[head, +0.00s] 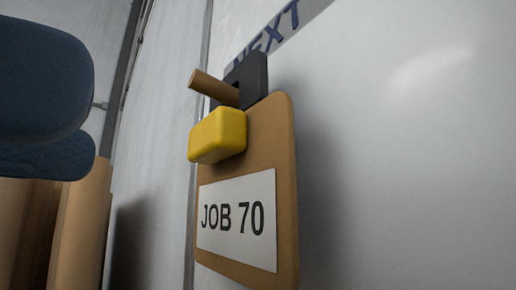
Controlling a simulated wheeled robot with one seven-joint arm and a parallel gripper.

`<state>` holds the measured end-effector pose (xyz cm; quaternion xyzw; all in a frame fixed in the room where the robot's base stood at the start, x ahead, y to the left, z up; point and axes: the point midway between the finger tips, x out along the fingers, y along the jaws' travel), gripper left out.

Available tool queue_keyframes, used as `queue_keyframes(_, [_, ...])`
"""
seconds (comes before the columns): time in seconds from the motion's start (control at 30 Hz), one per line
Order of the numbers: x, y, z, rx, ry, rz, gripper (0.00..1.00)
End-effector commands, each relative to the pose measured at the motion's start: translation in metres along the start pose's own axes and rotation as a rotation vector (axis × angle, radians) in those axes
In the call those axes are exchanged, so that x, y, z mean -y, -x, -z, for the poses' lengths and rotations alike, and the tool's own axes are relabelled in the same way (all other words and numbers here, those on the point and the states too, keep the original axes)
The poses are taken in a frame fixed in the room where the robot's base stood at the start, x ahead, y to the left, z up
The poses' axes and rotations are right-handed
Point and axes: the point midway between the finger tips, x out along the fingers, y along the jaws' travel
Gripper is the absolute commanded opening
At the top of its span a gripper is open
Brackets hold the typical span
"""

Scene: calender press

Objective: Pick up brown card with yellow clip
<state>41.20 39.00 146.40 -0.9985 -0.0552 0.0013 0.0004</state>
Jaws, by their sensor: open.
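The yellow clip (217,137), a chunky rounded block, sticks out from the card's upper left part, towards me. A wooden peg (214,88) juts from a dark square mount (252,80) just above the clip. How the card is held at the mount is hidden. I see no gripper that I can make out, and nothing touches the card or clip from the front.
Dark blue rounded, padded shapes (40,85) fill the upper left; I cannot tell what they are. Brown upright forms (80,225) stand below them. A grey strip reading "NEXT" (272,32) is above the mount. The wall right of the card is bare.

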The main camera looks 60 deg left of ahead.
Motion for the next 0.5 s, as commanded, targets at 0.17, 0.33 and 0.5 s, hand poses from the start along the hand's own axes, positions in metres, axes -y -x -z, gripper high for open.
queue_keyframes(0.17, [0.002, -0.018, 0.003, 0.000, 0.002, -0.002, 0.78])
queue_keyframes(0.33, [0.007, -0.043, 0.005, 0.000, 0.002, 0.000, 0.78])
queue_keyframes(0.5, [0.007, -0.059, 0.003, -0.002, 0.002, 0.000, 0.78])
